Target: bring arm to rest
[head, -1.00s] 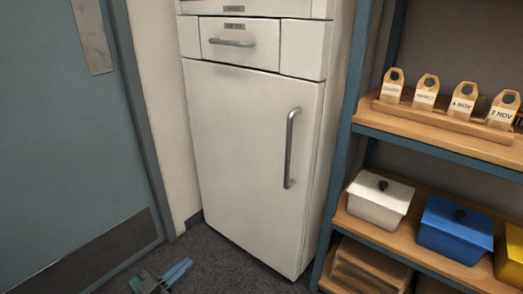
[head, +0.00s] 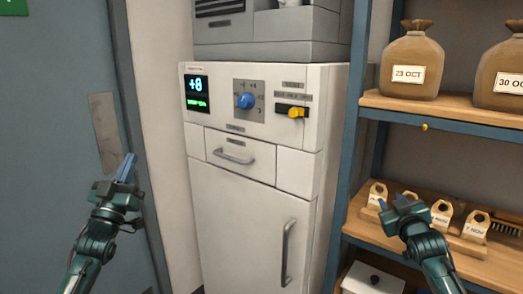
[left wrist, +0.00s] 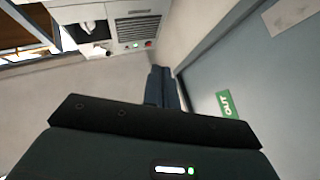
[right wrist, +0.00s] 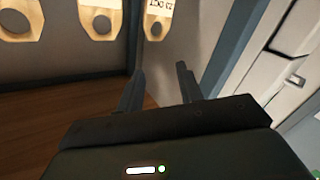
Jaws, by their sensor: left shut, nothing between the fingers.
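My left gripper (head: 127,168) is raised in front of the grey-blue door at the left of the head view. Its blue fingers are shut with nothing between them, as the left wrist view (left wrist: 161,88) also shows. My right gripper (head: 393,206) is in front of the wooden shelf at the lower right. In the right wrist view its two fingers (right wrist: 158,88) stand apart with nothing between them.
A white cabinet (head: 250,215) with a display, blue knob (head: 245,101) and yellow switch (head: 294,112) stands in the middle. Shelving (head: 440,123) at the right holds sacks (head: 411,60), tags (head: 475,230), a brush and a white lidded box (head: 372,280). The door (head: 50,130) is at the left.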

